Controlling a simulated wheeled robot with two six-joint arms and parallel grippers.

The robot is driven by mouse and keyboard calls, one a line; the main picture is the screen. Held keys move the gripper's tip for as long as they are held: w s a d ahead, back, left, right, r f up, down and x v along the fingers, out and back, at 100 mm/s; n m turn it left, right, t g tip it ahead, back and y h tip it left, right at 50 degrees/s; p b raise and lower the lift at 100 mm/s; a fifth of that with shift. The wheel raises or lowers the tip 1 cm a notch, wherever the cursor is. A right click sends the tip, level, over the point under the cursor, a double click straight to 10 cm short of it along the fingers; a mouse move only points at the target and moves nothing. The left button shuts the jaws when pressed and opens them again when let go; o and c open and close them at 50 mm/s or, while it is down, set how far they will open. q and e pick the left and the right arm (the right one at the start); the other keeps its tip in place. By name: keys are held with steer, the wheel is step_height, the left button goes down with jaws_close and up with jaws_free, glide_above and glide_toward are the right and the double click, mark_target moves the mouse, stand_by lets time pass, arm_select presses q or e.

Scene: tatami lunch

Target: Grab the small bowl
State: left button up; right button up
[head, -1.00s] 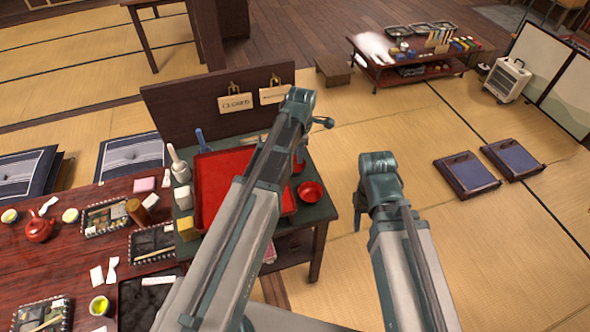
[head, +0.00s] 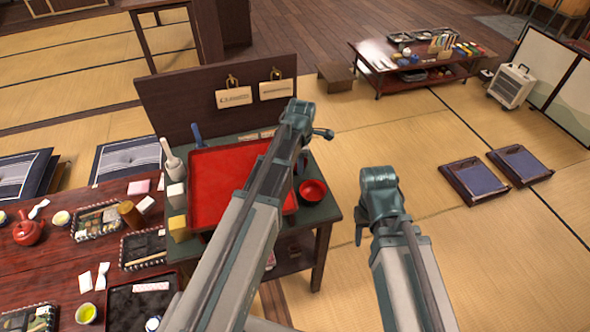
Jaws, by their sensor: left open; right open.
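A small red bowl (head: 312,192) stands upright at the right end of the dark green top of a side stand (head: 326,214). My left gripper (head: 322,134) is beyond and above the bowl in the picture, at the end of the arm that crosses the stand. It is open and holds nothing visible. My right gripper (head: 359,230) is to the right of the bowl, over the tatami floor, open and apart from the bowl. The fingers of both grippers are small and partly hidden by the wrists.
A large red tray (head: 212,190) lies on the stand, partly behind my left arm. A dark upright board (head: 180,108) with hanging signs backs the stand. A low table with a red teapot (head: 27,231) is at left. Floor cushions (head: 470,182) lie at right.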

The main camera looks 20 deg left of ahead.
arm_select(q)
steer(key=f+b, duration=0.2)
steer(key=f, duration=0.1)
steer(key=f+b, duration=0.1)
steer(key=shift+w+a+f+b, duration=0.2)
steer(key=shift+a+b, duration=0.05)
steer(key=shift+b, duration=0.05)
steer(key=shift+r, duration=0.1)
jaws_close()
